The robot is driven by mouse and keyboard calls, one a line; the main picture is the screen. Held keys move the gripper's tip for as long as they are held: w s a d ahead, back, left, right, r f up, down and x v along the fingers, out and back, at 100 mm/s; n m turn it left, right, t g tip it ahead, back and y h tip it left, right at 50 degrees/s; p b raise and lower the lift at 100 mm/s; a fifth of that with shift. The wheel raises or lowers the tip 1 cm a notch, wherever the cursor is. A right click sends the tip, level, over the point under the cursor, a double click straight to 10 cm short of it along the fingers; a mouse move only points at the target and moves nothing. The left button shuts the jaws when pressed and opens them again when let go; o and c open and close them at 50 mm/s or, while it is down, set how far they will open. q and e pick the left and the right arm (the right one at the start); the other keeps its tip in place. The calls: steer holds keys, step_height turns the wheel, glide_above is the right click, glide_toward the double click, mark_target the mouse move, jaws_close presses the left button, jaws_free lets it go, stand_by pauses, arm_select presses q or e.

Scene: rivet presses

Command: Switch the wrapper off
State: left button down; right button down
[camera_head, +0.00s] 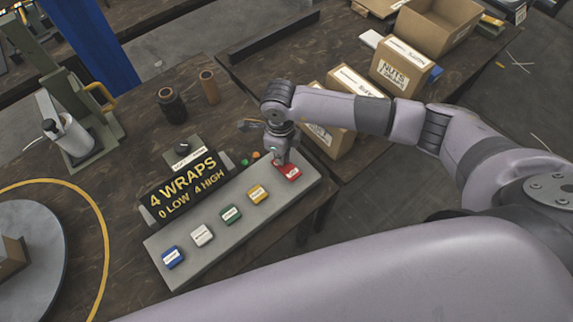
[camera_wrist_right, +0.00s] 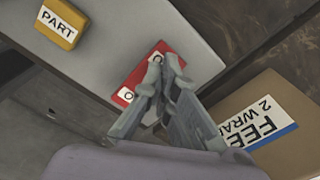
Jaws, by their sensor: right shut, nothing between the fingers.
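My right gripper (camera_head: 281,161) points down at the red button at the panel's right end. In the right wrist view its shut, empty fingertips (camera_wrist_right: 164,66) overlap the red button (camera_wrist_right: 136,78) and hide most of its label, which starts with "O". I cannot tell whether they touch it. My left gripper is out of view.
Small green and orange pieces (camera_head: 256,155) and a black knob (camera_head: 182,146) sit behind the panel. Cardboard boxes (camera_head: 402,68) stand on the right table, one labelled "NUTS". A round turntable (camera_head: 40,250) is at left. A labelled box (camera_wrist_right: 285,140) lies close to the right fingers.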

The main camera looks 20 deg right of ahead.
steer(key=shift+r+p, duration=2.15)
steer(key=shift+r, duration=1.4)
